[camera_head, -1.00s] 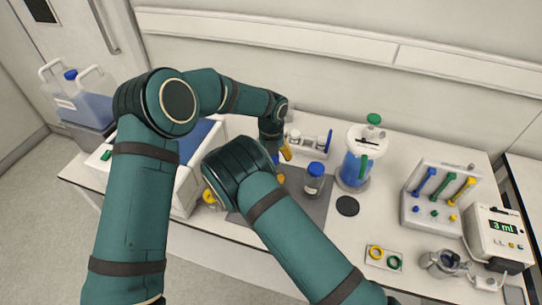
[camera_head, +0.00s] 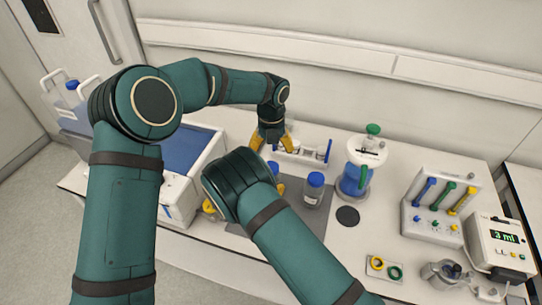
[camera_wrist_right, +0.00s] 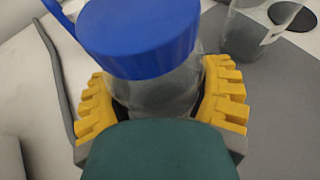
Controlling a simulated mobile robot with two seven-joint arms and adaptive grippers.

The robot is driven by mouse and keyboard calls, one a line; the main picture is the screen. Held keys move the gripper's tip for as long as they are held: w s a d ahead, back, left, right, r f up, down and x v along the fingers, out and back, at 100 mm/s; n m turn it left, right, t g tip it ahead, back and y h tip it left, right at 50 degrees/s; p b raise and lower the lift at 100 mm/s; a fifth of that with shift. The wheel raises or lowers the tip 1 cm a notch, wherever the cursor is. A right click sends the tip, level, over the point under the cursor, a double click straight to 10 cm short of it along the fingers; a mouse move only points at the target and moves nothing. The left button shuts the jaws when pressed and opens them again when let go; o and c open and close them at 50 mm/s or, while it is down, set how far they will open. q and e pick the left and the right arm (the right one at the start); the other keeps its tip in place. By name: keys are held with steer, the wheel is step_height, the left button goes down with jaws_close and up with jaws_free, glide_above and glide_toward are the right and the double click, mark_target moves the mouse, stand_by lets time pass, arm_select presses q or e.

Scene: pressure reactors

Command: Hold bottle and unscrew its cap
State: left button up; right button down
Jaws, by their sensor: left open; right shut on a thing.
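A clear bottle (camera_wrist_right: 165,92) with a ribbed blue cap (camera_wrist_right: 139,35) stands between the yellow fingers of my right gripper (camera_wrist_right: 160,108), which is shut on its body. In the head view my right arm hides most of this bottle, and a bit of its blue cap (camera_head: 273,167) shows. The cap is on the bottle. My left gripper (camera_head: 272,143) is open, yellow fingers spread and pointing down, above and behind that cap, apparently empty. A second blue-capped bottle (camera_head: 313,189) stands on the grey mat to the right, partly visible in the wrist view (camera_wrist_right: 250,30).
A blue-filled vessel with a green knob (camera_head: 373,129) stands right of the bottles, near a black disc (camera_head: 348,215). A white rack (camera_head: 301,153) is behind my left gripper. A tool stand (camera_head: 432,228) and a meter (camera_head: 497,243) are at the right.

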arm_select(q)
steer(key=shift+f, duration=3.9)
steer(key=c, duration=1.3)
steer(key=o, duration=1.3)
steer(key=shift+r, duration=2.3)
arm_select(e)
jaws_free()
